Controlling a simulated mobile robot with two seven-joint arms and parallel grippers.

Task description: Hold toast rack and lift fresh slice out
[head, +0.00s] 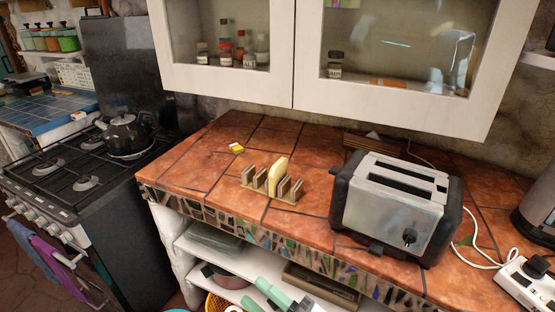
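A small wooden toast rack (254,184) with upright dividers stands on the tiled counter, left of the toaster. One pale slice of toast (277,174) stands upright in a middle slot and rises above the dividers. Its lower part is hidden by the rack. My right gripper (254,292) shows at the bottom edge, with its pale green fingers apart and nothing seen between them. It is below and in front of the rack, clear of it, near the shelves under the counter. My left gripper is not in view.
A silver and black toaster (398,207) stands right of the rack. A small yellow and white item (236,147) lies behind-left. White cabinets (390,103) hang above. The mosaic counter edge (290,243) lies in front. Bare tiles surround the rack.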

